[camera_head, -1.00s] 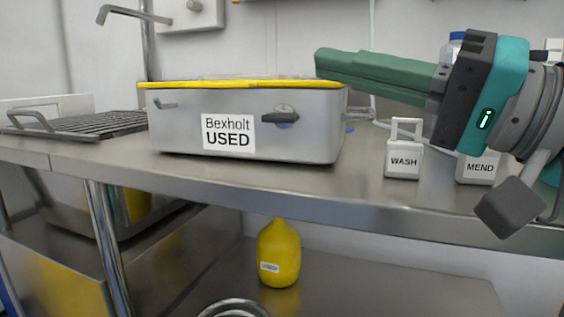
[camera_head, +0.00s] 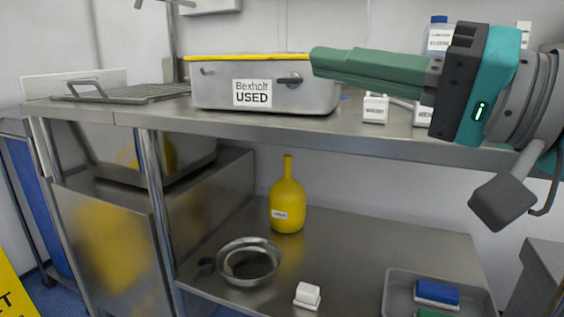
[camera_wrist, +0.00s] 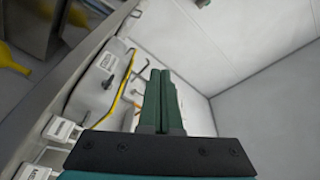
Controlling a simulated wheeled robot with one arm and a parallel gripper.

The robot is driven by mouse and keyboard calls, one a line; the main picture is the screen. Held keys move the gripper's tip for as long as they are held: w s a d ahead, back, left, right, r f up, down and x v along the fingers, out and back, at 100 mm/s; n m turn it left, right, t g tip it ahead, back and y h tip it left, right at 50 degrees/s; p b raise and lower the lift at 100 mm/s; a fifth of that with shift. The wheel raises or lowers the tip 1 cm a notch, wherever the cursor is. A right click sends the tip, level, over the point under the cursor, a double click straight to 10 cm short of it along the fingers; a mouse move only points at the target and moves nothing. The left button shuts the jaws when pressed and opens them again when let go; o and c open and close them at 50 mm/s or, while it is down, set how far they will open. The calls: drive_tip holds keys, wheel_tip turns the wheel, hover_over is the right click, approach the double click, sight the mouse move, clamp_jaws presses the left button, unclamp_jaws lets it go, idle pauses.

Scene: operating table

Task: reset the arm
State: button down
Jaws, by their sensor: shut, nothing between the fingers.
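My gripper (camera_head: 316,62) has dark green fingers, which lie together with nothing between them. It points left in the head view, its tips overlapping the right end of the metal box labelled "Bexholt USED" (camera_head: 212,96). Whether the tips touch the box cannot be told from the head view. In the wrist view my gripper (camera_wrist: 161,74) points away from the camera, and the box (camera_wrist: 92,88) lies to its left, apart from the fingers.
A metal counter (camera_head: 190,122) carries the box, a wire rack (camera_head: 130,93) and small labelled white blocks (camera_head: 375,108). The lower shelf (camera_head: 345,250) holds a yellow bottle (camera_head: 287,205), a steel bowl (camera_head: 250,262), a white block (camera_head: 307,295) and a grey tray (camera_head: 391,285).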

drive_tip(key=w+a+f+n+g+h, duration=0.1)
drive_tip(key=w+a+f+g+h, duration=0.15)
drive_tip(key=f, duration=0.65)
drive_tip(key=w+a+f+g+h, duration=0.1)
drive_tip(key=a+f+h, duration=0.2)
drive_tip(key=f, duration=0.7)
drive_tip(key=s+d+f+g+h, duration=0.1)
drive_tip(key=d+f+g+h, duration=0.1)
drive_tip(key=f, duration=0.6)
drive_tip(key=s+d+f+g+h, duration=0.1)
drive_tip(key=s+d+f+h, duration=0.15)
drive_tip(key=f, duration=0.55)
drive_tip(key=s+d+f+m+g+h, duration=0.1)
drive_tip(key=s+d+f+g+h, duration=0.2)
drive_tip(key=s+d+f, duration=0.3)
drive_tip(key=s+d+f+g+h, duration=0.3)
drive_tip(key=d+f, duration=0.2)
drive_tip(key=f, duration=0.3)
wheel_tip(320, 180, up, 14)
drive_tip(key=p, duration=1.4)
drive_tip(key=shift+s+r, duration=0.2)
drive_tip(key=shift+s, duration=0.05)
drive_tip(key=shift+a, duration=0.1)
